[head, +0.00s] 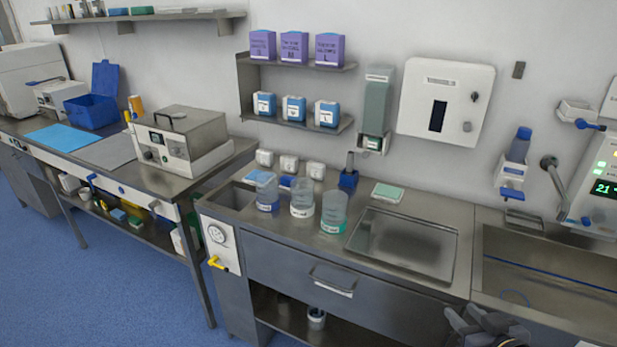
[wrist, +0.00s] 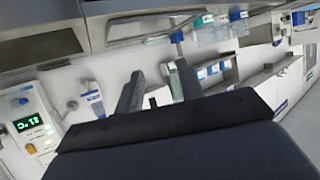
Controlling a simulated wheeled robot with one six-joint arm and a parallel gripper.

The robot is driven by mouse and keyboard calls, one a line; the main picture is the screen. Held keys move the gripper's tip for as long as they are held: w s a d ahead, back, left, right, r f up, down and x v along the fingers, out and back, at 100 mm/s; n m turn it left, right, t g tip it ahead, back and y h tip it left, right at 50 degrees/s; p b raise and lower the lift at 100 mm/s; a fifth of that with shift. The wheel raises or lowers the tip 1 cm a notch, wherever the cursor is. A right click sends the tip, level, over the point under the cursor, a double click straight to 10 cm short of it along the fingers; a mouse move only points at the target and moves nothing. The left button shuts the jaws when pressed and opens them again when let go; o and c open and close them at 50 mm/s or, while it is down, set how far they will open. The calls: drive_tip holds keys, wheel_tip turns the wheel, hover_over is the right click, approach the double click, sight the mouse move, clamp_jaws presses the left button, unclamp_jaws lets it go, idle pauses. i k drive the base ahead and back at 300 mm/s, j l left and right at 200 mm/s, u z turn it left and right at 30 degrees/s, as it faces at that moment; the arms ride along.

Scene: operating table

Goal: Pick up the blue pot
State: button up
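The blue pot (head: 267,193) is a clear beaker-like pot with a blue lower part and a pale label. It stands upright on the steel counter in the head view, left in a row of 3 similar pots. A white pot (head: 302,199) is beside it, and a green pot (head: 334,212) is at the right end. My gripper (head: 485,326) is at the bottom right of the head view, well away from the pots. In the wrist view, tilted nearly upside down, my gripper's (wrist: 160,72) two fingers are apart with nothing seen held between them.
A recessed steel tray (head: 402,240) lies right of the pots. A dark-blue stand (head: 348,178) and small white boxes (head: 289,164) are behind them. A wall shelf (head: 297,122) with boxes hangs above. A sink basin (head: 550,270) is near my gripper.

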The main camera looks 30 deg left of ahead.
sight(268, 192)
drive_tip(key=j+z, duration=0.45)
drive_tip(key=j, duration=3.35)
